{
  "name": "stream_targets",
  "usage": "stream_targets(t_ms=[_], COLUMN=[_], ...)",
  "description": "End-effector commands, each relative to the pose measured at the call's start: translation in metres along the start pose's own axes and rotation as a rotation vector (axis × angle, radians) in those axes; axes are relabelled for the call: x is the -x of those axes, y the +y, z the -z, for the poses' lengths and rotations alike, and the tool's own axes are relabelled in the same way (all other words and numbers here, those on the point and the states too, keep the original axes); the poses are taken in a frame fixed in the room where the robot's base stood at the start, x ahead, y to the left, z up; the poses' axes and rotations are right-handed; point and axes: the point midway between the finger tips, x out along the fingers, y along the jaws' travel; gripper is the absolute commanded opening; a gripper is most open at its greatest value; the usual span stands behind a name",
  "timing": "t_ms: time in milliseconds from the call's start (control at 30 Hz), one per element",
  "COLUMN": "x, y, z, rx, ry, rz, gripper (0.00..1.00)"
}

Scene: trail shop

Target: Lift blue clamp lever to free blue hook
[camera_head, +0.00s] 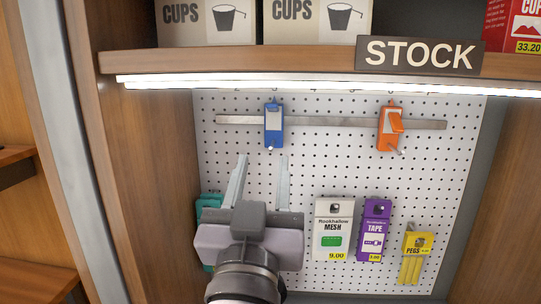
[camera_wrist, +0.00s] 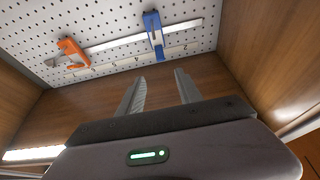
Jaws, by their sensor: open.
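The blue hook (camera_head: 274,136) is clamped on the grey horizontal rail of the pegboard, left of centre. Its blue clamp lever (camera_head: 274,113) appears to lie flat along its front. In the wrist view the blue hook (camera_wrist: 157,40) shows at the top centre, on the rail. My gripper (camera_head: 262,162) is open and empty, with its two fingers pointing up, below the blue hook and apart from it. In the wrist view my gripper (camera_wrist: 160,78) also shows nothing between its fingers.
An orange hook (camera_head: 386,130) sits farther right on the rail (camera_head: 330,122), its lever tilted outward. Below hang a mesh pack (camera_head: 333,230), purple tape pack (camera_head: 374,230), yellow pegs (camera_head: 416,245) and a teal item (camera_head: 207,205) behind my gripper. A lit shelf (camera_head: 230,64) and wooden side walls enclose the board.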

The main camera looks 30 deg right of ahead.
Motion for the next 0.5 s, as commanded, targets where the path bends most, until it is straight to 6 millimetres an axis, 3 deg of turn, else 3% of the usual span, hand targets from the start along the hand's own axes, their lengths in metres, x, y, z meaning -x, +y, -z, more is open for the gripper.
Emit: stream_targets(t_ms=[167, 500], x=[-0.025, -0.124], y=[0.000, 0.001], z=[0.009, 0.004], rx=[0.006, 0.003], ry=[0.015, 0.011], rz=[-0.003, -0.003], gripper=[0.42, 0.42])
